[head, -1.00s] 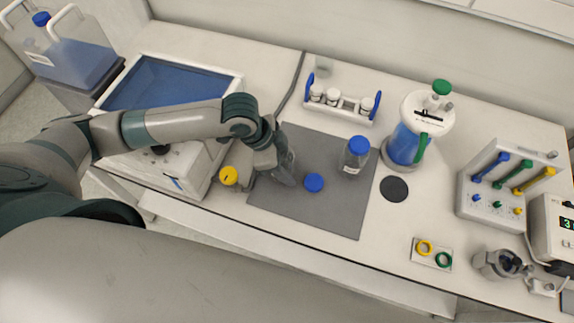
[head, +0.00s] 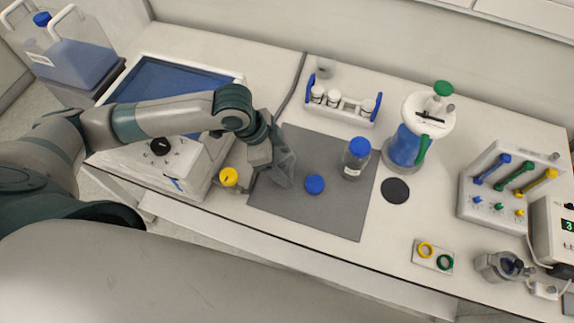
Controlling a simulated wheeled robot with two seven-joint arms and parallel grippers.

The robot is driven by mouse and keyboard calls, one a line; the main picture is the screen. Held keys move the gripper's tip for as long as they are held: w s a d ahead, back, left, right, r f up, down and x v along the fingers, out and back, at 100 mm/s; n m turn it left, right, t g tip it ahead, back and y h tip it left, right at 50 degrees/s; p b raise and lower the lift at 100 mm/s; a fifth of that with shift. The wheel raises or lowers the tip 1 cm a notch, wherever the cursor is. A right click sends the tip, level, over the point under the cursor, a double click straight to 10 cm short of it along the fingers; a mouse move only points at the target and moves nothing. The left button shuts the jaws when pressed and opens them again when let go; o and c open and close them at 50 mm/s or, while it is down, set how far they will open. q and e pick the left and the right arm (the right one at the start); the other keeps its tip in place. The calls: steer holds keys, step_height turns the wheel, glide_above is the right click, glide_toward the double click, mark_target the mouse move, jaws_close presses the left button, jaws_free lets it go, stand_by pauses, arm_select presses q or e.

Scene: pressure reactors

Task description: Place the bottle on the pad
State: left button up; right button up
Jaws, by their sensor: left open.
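A clear bottle with a blue cap (head: 355,160) stands upright on the right part of the grey mat (head: 310,218). A small round black pad (head: 395,190) lies on the bench just right of the mat, with nothing on it. My left gripper (head: 284,178) is open over the left part of the mat, left of the bottle and apart from it. A loose blue cap (head: 315,184) lies on the mat between the gripper and the bottle. My right gripper is not in view.
A blue reactor vessel with a green knob (head: 408,140) stands behind the pad. A vial rack (head: 342,102) is at the back. A yellow-capped item (head: 229,177) sits left of the mat. A plate with two rings (head: 433,255) is at the front right.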

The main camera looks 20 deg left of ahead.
arm_select(q)
steer(key=v, duration=0.9)
steer(key=shift+r+b, duration=0.1)
steer(key=shift+b, duration=0.3)
steer(key=shift+o, duration=0.3)
